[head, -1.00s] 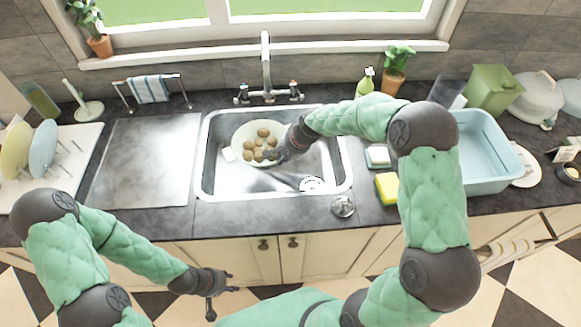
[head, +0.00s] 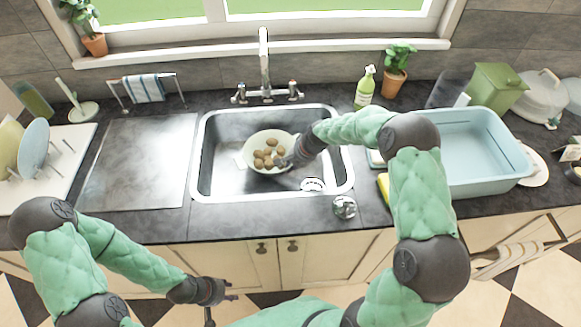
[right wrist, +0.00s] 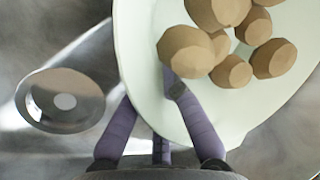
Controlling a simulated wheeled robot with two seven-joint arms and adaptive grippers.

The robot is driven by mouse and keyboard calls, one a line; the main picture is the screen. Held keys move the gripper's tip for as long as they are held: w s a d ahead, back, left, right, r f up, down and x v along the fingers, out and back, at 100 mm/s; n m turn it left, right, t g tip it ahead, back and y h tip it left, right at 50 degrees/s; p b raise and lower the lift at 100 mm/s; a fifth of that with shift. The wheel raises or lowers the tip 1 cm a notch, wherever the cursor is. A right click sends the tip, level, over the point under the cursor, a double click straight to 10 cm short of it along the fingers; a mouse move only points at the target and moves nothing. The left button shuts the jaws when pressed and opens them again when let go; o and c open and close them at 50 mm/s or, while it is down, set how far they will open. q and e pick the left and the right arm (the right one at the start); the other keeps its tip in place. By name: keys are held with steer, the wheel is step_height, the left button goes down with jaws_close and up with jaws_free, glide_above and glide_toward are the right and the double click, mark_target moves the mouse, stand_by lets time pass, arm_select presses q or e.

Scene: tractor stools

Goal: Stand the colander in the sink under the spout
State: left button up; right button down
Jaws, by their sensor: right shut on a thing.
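The colander (head: 254,141) is a pale, round bowl with several brown potatoes (head: 263,157) in it. It is inside the steel sink (head: 199,165), in front of the tap's spout (head: 264,62) in the head view. My right gripper (head: 284,163) is shut on the colander's near right rim. In the right wrist view its fingers (right wrist: 155,100) straddle the rim of the colander (right wrist: 145,50), one inside and one behind the wall. I cannot tell if the colander touches the sink floor. My left gripper (head: 225,302) is open and empty in front of the cabinets.
The drain (head: 312,185) lies right of the colander and also shows in the right wrist view (right wrist: 60,100). A blue basin (head: 480,187) and yellow sponge (head: 383,184) stand right. The metal drainboard (head: 140,165) is clear.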

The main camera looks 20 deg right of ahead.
steer(key=c, duration=1.7)
jaws_free()
steer(key=o, duration=0.3)
steer(key=shift+r, duration=0.3)
steer(key=p+v, duration=0.3)
steer(key=v, duration=0.8)
steer(key=shift+s+d+r+p, duration=0.15)
steer(key=shift+s+r+p, duration=0.1)
steer(key=shift+p, duration=0.15)
